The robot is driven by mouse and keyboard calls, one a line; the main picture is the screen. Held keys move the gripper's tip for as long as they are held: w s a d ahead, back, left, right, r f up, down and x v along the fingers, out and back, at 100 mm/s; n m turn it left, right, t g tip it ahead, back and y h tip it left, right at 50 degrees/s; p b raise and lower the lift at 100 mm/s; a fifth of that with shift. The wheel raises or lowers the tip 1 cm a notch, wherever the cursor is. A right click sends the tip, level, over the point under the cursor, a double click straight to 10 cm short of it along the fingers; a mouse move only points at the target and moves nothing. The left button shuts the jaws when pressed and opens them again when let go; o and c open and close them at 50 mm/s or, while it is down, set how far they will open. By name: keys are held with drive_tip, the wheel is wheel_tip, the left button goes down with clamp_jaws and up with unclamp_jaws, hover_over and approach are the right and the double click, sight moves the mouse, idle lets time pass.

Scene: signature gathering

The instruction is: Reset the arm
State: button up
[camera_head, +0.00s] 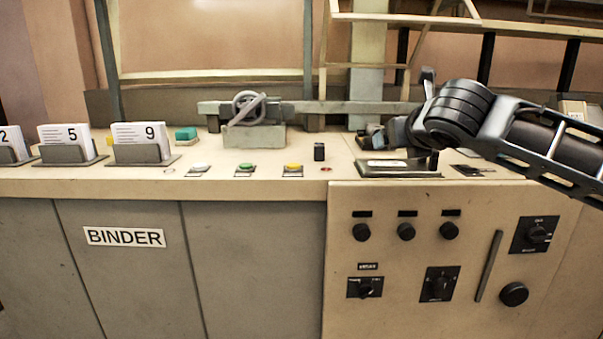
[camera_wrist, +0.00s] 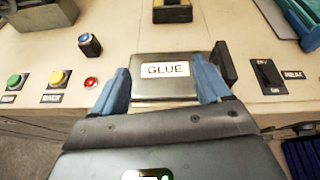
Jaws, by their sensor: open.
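My black arm reaches in from the right in the head view. My gripper (camera_head: 398,146) is low over the counter near its front edge, above a metal plate (camera_head: 398,171). In the wrist view, my gripper (camera_wrist: 162,86) shows two blue fingers spread apart. The plate with a GLUE label (camera_wrist: 166,70) lies between and just beyond them. Nothing is held between the fingers. I cannot tell whether the fingers touch the plate.
The counter carries white, green (camera_head: 244,170) and yellow (camera_head: 293,170) buttons, a small black block (camera_head: 319,152) and a handwheel device (camera_head: 253,133). Numbered card stacks (camera_head: 142,140) stand left. A black switch (camera_wrist: 268,77) is right of the plate. Knobs line the front panel (camera_head: 406,275).

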drive_tip(key=s+a+f+m+y+p, duration=0.15)
drive_tip(key=s+a+m+y, duration=0.25)
drive_tip(key=a, duration=0.4)
drive_tip(key=s+a+f+m+y, duration=0.3)
drive_tip(key=s+a, duration=0.1)
drive_tip(key=a, duration=0.4)
drive_tip(key=s+a+f+m+t+y+p, duration=0.1)
drive_tip(key=s+a+f+m+t, duration=0.2)
drive_tip(key=s+m, duration=0.7)
drive_tip(key=s+d+f+m+h+p, duration=0.1)
drive_tip(key=s+d+f+m+h, duration=0.1)
drive_tip(key=s+d+f+m, duration=0.45)
drive_tip(key=s+d+f+m+h, duration=0.1)
drive_tip(key=s+f+m+h, duration=0.15)
drive_tip(key=s+m, duration=0.45)
drive_tip(key=s+d+f+m+h+p, duration=0.1)
drive_tip(key=s+d+f+m+h, duration=0.3)
drive_tip(key=s, duration=0.6)
drive_tip(key=s+d+m, duration=0.1)
drive_tip(key=s+d, duration=0.2)
drive_tip(key=s, duration=0.4)
drive_tip(key=s+d+m+g+p, duration=0.1)
drive_tip(key=s+d, duration=0.2)
drive_tip(key=s, duration=0.4)
drive_tip(key=s+d+r+m, duration=0.1)
drive_tip(key=s+d, duration=0.2)
drive_tip(key=s, duration=0.4)
drive_tip(key=shift+d+g+p, duration=0.25)
drive_tip(key=shift+g+p, duration=0.05)
